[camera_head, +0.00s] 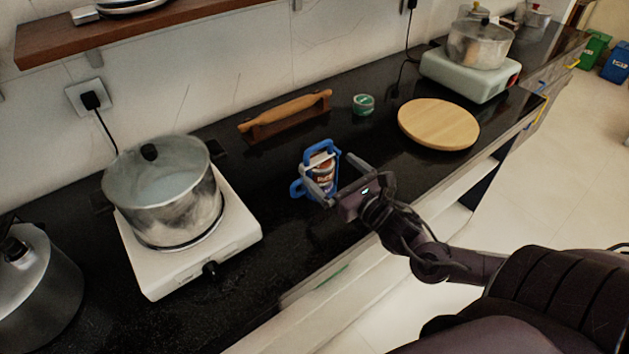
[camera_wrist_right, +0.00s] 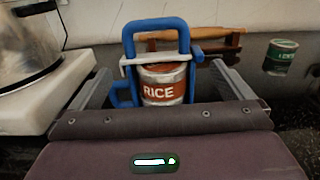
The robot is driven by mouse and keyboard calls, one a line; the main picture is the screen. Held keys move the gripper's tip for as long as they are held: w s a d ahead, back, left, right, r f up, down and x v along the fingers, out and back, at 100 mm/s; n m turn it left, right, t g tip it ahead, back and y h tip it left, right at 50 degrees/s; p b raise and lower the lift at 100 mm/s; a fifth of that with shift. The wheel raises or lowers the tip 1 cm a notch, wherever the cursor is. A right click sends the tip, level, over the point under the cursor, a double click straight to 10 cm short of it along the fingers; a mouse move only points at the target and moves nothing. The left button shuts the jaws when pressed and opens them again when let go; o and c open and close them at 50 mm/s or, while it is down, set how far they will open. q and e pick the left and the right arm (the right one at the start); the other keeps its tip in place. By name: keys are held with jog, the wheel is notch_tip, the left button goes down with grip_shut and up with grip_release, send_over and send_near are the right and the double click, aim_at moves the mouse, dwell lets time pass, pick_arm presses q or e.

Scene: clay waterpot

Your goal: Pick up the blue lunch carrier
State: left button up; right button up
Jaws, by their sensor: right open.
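The blue lunch carrier (camera_head: 323,172) stands upright on the black counter, with a blue frame, a top handle and a can-like body with a red-brown label. In the right wrist view the carrier (camera_wrist_right: 157,62) is straight ahead, and its label reads "RICE". My right gripper (camera_head: 335,178) is open, with one finger on each side of the carrier. In the right wrist view its fingers (camera_wrist_right: 160,88) show left and right of the carrier, apart from its body. Whether a finger touches the blue frame is unclear. My left gripper is not in view.
A large metal pot (camera_head: 165,195) stands on a white stove (camera_head: 240,235) to the left. A wooden rolling pin (camera_head: 285,112) on a stand and a green tin (camera_head: 363,105) are behind. A round wooden board (camera_head: 438,124) lies to the right. The counter's front edge is nearby.

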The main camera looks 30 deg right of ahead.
aim_at(320, 158)
jog(key=shift+w, duration=0.3)
jog(key=w, duration=0.4)
jog(key=shift+a+r, duration=0.1)
jog(key=shift+w+a, duration=0.1)
jog(key=shift+w, duration=0.4)
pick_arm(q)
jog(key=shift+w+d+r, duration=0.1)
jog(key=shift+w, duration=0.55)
pick_arm(e)
jog(key=c, duration=1.5)
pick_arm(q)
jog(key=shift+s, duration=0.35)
pick_arm(e)
jog(key=shift+c, duration=0.7)
jog(key=shift+r, duration=0.1)
